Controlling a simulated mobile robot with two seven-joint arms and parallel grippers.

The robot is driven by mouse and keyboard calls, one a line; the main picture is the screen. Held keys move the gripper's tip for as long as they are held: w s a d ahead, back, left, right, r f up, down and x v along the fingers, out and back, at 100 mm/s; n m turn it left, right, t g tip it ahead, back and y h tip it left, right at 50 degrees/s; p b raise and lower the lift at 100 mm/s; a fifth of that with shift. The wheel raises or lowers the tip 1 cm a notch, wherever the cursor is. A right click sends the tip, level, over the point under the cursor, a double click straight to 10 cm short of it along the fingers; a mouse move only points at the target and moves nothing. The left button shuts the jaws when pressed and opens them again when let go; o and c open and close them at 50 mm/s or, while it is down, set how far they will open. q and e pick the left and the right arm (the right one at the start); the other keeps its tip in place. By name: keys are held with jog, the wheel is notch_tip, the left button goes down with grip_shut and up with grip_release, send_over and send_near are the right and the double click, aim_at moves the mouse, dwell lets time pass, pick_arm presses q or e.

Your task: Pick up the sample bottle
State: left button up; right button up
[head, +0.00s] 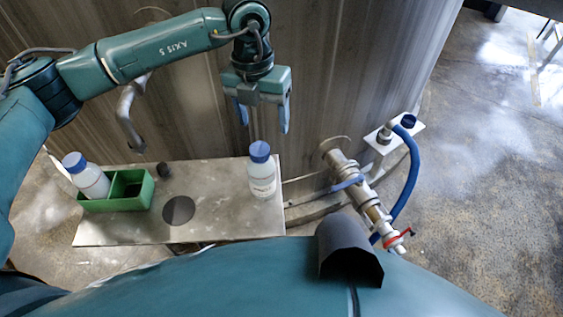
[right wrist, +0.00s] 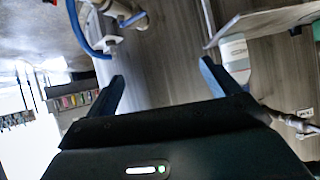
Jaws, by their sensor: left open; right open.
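A white bottle with a blue cap (head: 262,178) stands upright near the right end of the metal table. A second white bottle with a blue cap (head: 90,180) leans in a green two-part tray (head: 131,203) at the table's left. My left gripper (head: 264,124) is open and empty, fingers pointing down, above and beyond the standing bottle and apart from it. My right gripper (right wrist: 162,70) is open and empty in the right wrist view; the head view does not show it. There, a white bottle (right wrist: 236,58) shows beside its right finger; I cannot tell which bottle.
The metal table (head: 220,216) has a round dark hole and a small dark knob. Right of the table are a pipe with a red-handled valve (head: 393,240) and a blue hose (head: 412,175). The floor at the right is open.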

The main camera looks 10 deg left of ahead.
aim_at(259, 148)
pick_arm(q)
jog(key=shift+y, duration=0.4)
jog(key=f+p, duration=0.1)
jog(key=f, duration=0.3)
jog(key=w+a+f, duration=0.1)
jog(key=f, duration=0.3)
jog(key=f+p, duration=0.1)
jog(key=f, duration=0.3)
jog(key=shift+w+a+p, duration=0.15)
jog(key=shift+a+p, duration=0.15)
jog(key=shift+a, duration=0.05)
jog(key=shift+c, duration=0.6)
grip_shut()
